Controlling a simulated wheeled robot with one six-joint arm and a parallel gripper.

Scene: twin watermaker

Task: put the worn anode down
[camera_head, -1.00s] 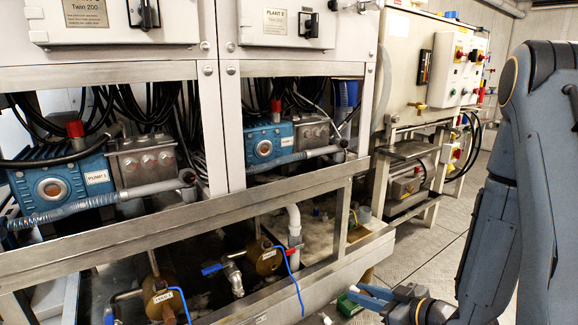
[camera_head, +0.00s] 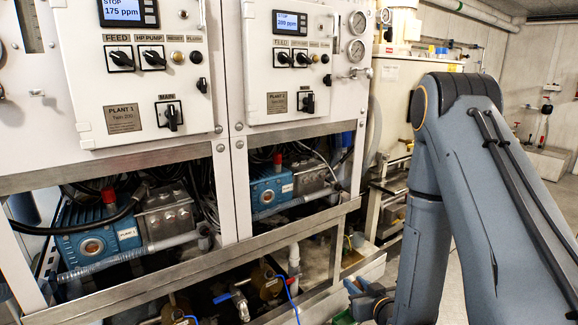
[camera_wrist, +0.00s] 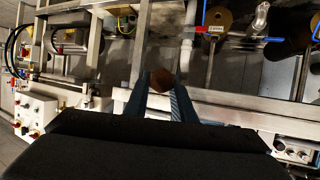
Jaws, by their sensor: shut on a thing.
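My gripper (camera_wrist: 160,92) shows in the wrist view with its two blue-grey fingers on either side of a small rusty-brown, blocky piece, the worn anode (camera_wrist: 160,80). The fingers are shut on it, and it sticks out a little past them. The metal frame and floor show behind it, and I cannot tell its height above them. In the head view my gripper (camera_head: 362,298) is at the bottom edge, partly cut off, in front of the lower frame. The anode cannot be made out there.
A steel frame rail (camera_head: 215,262) runs across the front of the twin plant. Behind it are blue pumps (camera_head: 98,240), hoses and a blue-handled valve (camera_head: 240,303). A small green thing (camera_head: 345,318) shows beside my gripper. A cream cabinet (camera_head: 412,105) stands farther back.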

